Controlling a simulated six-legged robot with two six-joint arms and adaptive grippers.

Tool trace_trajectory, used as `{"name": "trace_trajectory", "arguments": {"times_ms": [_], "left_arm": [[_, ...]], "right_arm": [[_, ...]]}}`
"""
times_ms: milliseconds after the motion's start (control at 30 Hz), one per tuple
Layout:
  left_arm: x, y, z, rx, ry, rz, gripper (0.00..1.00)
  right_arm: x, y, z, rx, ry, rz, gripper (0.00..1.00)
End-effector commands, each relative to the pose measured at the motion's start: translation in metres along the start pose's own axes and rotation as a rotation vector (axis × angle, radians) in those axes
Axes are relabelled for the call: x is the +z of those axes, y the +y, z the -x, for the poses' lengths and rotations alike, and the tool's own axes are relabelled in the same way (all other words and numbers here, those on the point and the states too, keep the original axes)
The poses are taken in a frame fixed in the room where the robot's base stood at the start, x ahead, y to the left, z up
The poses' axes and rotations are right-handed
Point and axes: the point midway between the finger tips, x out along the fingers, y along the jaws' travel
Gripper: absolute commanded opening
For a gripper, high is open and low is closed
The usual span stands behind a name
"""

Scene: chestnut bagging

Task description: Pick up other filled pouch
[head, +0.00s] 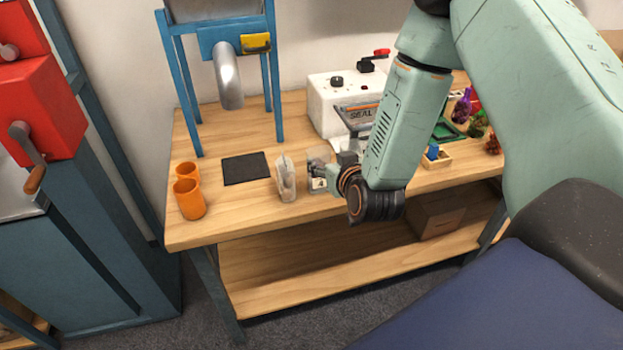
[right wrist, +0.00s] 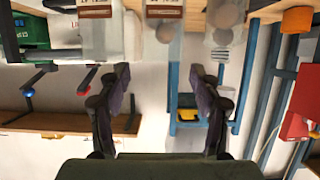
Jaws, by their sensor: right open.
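Clear pouches stand near the front edge of the wooden table. One pouch (head: 286,178) is left of my right gripper, and another (head: 317,165) is right beside its fingers. My right gripper (head: 322,179) is low over the table edge. In the right wrist view, its two fingers (right wrist: 161,85) are spread apart with nothing held between them. Three pouches show at the top there: a left one (right wrist: 98,38), a middle one (right wrist: 163,40) in line with the gap, and a right one (right wrist: 225,35) with round brownish contents. My left gripper is not in view.
Two orange cups (head: 190,198) stand at the table's left, beside a black mat (head: 245,168). A white sealer (head: 335,100) is behind the pouches, and a blue-framed hopper (head: 229,75) stands at the back. Small bins are at the right. A red machine (head: 42,110) is far left.

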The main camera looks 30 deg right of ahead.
Motion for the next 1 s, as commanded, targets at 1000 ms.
{"name": "trace_trajectory", "arguments": {"times_ms": [1000], "left_arm": [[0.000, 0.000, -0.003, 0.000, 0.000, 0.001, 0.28]], "right_arm": [[-0.005, -0.006, -0.072, -0.003, -0.002, 0.000, 0.56]]}}
